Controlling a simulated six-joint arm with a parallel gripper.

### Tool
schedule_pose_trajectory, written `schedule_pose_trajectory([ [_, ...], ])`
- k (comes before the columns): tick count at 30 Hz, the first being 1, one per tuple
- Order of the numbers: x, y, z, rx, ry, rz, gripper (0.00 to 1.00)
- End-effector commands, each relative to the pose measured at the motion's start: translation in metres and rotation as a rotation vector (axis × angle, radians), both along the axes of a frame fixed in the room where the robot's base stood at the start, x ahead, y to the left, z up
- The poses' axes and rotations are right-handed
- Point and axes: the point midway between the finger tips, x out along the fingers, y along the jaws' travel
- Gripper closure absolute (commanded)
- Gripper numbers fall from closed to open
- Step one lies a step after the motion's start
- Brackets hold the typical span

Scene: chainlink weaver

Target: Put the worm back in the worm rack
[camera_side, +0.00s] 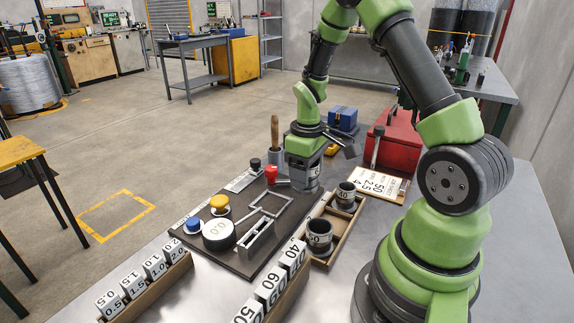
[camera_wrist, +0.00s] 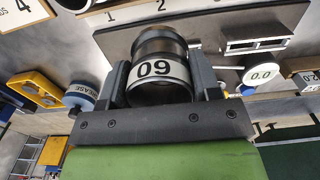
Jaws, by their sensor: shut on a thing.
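My gripper (camera_wrist: 160,82) is shut on a dark cylindrical worm (camera_wrist: 160,42) with a white band marked 60, which appears upside down in the wrist view. One finger is on each side of it. In the side view, my gripper (camera_side: 303,183) is low over the far right part of the dark board; the held worm cannot be made out clearly there. The wooden worm rack (camera_side: 349,234) is to the right of the board. It holds a worm marked 40 (camera_side: 345,195) and a worm that seems marked 50 (camera_side: 319,234).
The dark board (camera_side: 240,262) carries a white 0.0 dial (camera_side: 219,234), yellow and blue buttons, a red knob and a grey metal frame (camera_side: 256,240). Numbered blocks (camera_side: 270,285) stand in front. A price-like card (camera_side: 381,184) and red toolbox (camera_side: 400,135) lie beyond the rack.

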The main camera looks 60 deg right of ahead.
Motion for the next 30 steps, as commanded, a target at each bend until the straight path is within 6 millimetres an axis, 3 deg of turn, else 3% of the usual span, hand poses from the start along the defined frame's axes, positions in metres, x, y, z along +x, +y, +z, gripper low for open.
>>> schedule_pose_trajectory([
  [3,-0.033,0.0,-0.007,0.003,0.003,-0.006,0.74],
  [9,-0.066,0.004,-0.011,0.001,-0.001,-0.008,0.74],
  [16,-0.072,0.005,-0.019,0.0,-0.003,-0.005,0.74],
  [30,-0.071,0.005,-0.064,0.001,-0.002,-0.005,0.74],
])
